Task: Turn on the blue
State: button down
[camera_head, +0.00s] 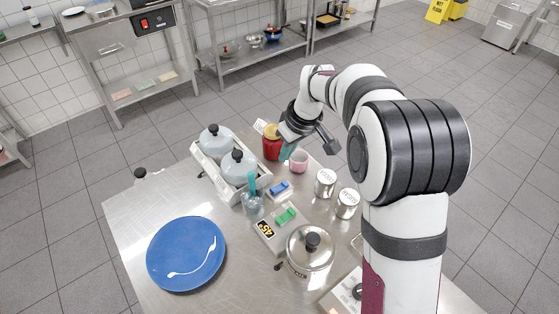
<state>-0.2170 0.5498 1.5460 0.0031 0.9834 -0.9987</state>
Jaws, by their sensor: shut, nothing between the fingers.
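A blue switch (279,188) sits on a small pale base on the steel table, right of the pots in the rack. Which way its rocker is tipped is too small to tell. A green switch (286,215) lies just in front of it, beside a box with a yellow number display (265,229).
Two lidded pots stand in a rack (215,169). A red jar (270,148), pink mug (299,162), two metal canisters (325,183), a cup of teal utensils (252,203) and a lidded pot (310,255) crowd the switches. A blue plate (186,254) lies at left.

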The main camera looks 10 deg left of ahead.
send_near(273, 189)
jog(key=x, duration=0.5)
jog(key=shift+w+a+f, duration=0.1)
jog(key=shift+w+f, duration=0.05)
jog(key=shift+w, duration=0.2)
jog(key=shift+f, duration=0.6)
jog(key=shift+s+a+f, duration=0.15)
jog(key=shift+f, duration=0.2)
jog(key=shift+w+d+r, duration=0.25)
jog(key=shift+w+d, duration=0.3)
